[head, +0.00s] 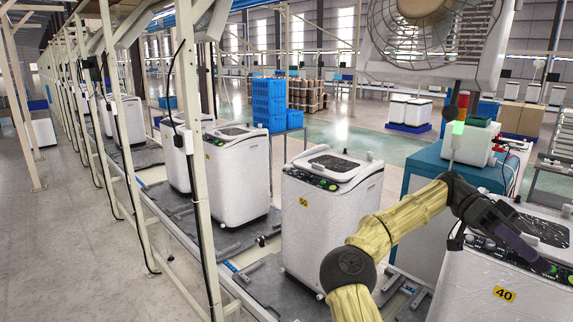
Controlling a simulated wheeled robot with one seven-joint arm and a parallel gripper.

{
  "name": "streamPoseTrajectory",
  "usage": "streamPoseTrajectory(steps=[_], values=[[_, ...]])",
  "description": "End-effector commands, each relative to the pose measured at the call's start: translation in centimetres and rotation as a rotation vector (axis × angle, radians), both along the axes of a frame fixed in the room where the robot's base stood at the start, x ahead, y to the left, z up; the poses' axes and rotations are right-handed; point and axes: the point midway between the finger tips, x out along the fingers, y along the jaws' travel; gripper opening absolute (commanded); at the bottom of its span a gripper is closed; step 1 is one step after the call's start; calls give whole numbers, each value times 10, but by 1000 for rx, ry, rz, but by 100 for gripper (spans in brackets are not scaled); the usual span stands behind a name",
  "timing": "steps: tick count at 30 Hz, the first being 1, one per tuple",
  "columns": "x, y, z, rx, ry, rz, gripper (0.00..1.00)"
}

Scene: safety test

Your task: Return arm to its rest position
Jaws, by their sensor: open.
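My arm, in a yellow sleeve, reaches up from the bottom and bends to the right in the head view. My gripper (541,264) is dark and points down to the right, in front of the control panel of the white washing machine marked 40 (465,285). The gripper is open, and I see nothing held in it. The picture does not show clearly whether it touches the machine.
A washing machine marked 50 (325,222) stands left of my arm, with more along the line. A teal cabinet (425,172) stands behind the arm. A frame post (199,160) rises at left. Blue crates (268,105) stand farther back. The left floor is clear.

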Motion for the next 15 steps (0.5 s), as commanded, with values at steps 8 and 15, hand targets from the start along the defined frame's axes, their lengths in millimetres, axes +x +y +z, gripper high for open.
streamPoseTrajectory(steps=[8, 15], values=[[-34, -49, -86, 370, -111, 156, 53], [-48, -64, -217, 809, -275, 433, 53]])
